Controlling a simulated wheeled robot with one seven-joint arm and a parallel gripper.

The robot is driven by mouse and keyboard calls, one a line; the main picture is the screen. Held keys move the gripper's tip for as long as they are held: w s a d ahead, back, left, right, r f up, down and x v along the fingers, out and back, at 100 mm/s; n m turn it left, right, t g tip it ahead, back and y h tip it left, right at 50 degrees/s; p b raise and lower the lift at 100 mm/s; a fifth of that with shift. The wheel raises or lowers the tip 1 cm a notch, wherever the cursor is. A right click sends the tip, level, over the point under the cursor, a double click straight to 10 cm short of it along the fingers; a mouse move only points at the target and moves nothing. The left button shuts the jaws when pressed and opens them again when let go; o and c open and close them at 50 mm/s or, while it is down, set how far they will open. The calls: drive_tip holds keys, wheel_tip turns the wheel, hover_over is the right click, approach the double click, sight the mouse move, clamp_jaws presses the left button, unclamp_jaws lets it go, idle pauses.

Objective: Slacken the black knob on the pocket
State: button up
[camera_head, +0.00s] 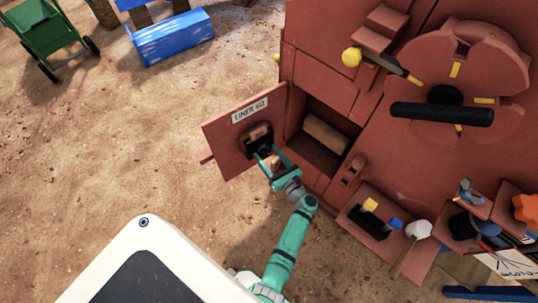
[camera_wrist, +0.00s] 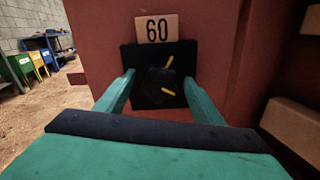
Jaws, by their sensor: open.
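The black knob (camera_wrist: 160,84) sits on a black pocket (camera_wrist: 132,60) that holds a tan card marked 60 (camera_wrist: 157,28). One yellow mark shows on the knob and another beside it at its lower right. In the head view, the pocket (camera_head: 258,144) is on the inner face of a swung-out red door (camera_head: 225,135) labelled LINER 60. My gripper (camera_wrist: 159,79) is open, with its teal fingers on the left and right of the knob. I cannot tell whether they touch it. In the head view, my gripper (camera_head: 270,155) covers part of the pocket.
The red crusher body has an open compartment (camera_head: 316,155) with a tan block (camera_head: 325,133), right of the door. A black-handled wheel (camera_head: 442,115) is at upper right. A green cart (camera_head: 42,30) and blue container (camera_head: 172,38) stand far off.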

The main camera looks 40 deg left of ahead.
drive_tip(key=shift+c, duration=0.6)
drive_tip(key=shift+d, duration=0.1)
drive_tip(key=c, duration=0.9)
drive_tip(key=shift+n, duration=0.3)
drive_tip(key=n, duration=0.3)
drive_tip(key=shift+n, duration=0.4)
drive_tip(key=n, duration=0.4)
drive_tip(key=shift+s, duration=0.1)
drive_tip(key=n, duration=0.4)
drive_tip(key=shift+s+a+f, duration=0.1)
drive_tip(key=shift+s+a, duration=0.1)
drive_tip(key=shift+s, duration=0.05)
drive_tip(key=shift+s+f+n, duration=0.1)
drive_tip(key=shift+f+n, duration=0.05)
drive_tip(key=shift+n, duration=1.75)
